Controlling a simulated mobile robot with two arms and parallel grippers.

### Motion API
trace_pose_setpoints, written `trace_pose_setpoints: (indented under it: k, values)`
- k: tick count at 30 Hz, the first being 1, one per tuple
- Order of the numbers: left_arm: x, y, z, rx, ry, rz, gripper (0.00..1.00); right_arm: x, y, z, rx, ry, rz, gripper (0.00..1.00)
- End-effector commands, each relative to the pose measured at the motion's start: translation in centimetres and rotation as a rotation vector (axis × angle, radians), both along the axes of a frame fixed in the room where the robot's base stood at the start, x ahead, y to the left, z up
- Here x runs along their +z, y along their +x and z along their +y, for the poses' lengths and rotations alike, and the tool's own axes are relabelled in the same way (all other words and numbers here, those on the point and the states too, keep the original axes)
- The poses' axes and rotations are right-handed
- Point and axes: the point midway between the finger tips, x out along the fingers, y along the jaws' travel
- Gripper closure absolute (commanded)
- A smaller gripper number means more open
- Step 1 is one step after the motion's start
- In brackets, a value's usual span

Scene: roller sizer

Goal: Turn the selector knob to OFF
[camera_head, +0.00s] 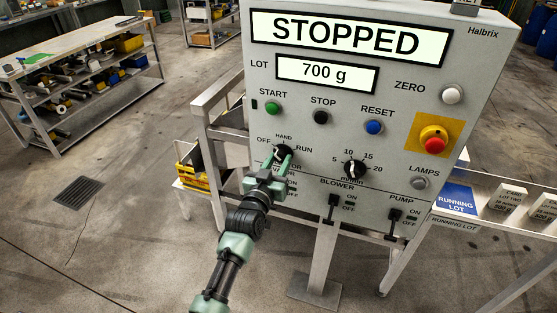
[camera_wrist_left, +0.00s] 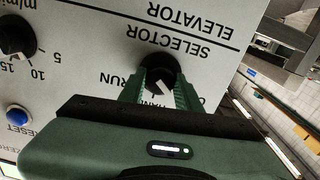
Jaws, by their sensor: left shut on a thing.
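The selector knob (camera_head: 279,150) is a round black knob on the grey control panel, below the labels OFF, HAND and RUN. It also shows in the left wrist view (camera_wrist_left: 160,67), upside down, under the word SELECTOR. My left gripper (camera_head: 283,160) is at the knob, with its two green fingers (camera_wrist_left: 158,90) shut on it from either side. A white pointer mark shows between the fingers on the HAND and OFF side. The fingers partly cover it, so its exact setting is hard to tell. My right gripper is not in view.
The panel's display (camera_head: 348,38) reads STOPPED. A speed dial (camera_head: 355,169) is right of the selector. Start, stop and reset buttons sit above, a red emergency button (camera_head: 434,145) at right, and blower (camera_head: 332,207) and pump (camera_head: 394,220) switches below. A workbench stands far left.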

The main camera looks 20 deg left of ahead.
Motion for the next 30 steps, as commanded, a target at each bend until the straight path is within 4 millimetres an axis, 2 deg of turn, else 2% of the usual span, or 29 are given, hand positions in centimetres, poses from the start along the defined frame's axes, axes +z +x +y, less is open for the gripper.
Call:
trace_pose_setpoints:
  k: [12,27,28,30]
  values:
    - [-0.11,-0.02,-0.03,0.000,-0.161,0.007,1.00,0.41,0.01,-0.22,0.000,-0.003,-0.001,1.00]
    - [-0.14,-0.02,-0.05,0.000,-0.179,0.009,1.00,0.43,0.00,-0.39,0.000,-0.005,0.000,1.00]
    - [-0.14,-0.02,-0.05,0.000,-0.179,0.009,0.58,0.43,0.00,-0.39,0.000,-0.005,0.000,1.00]
    - [-0.13,-0.02,-0.05,0.000,-0.178,0.008,0.45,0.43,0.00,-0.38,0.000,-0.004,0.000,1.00]
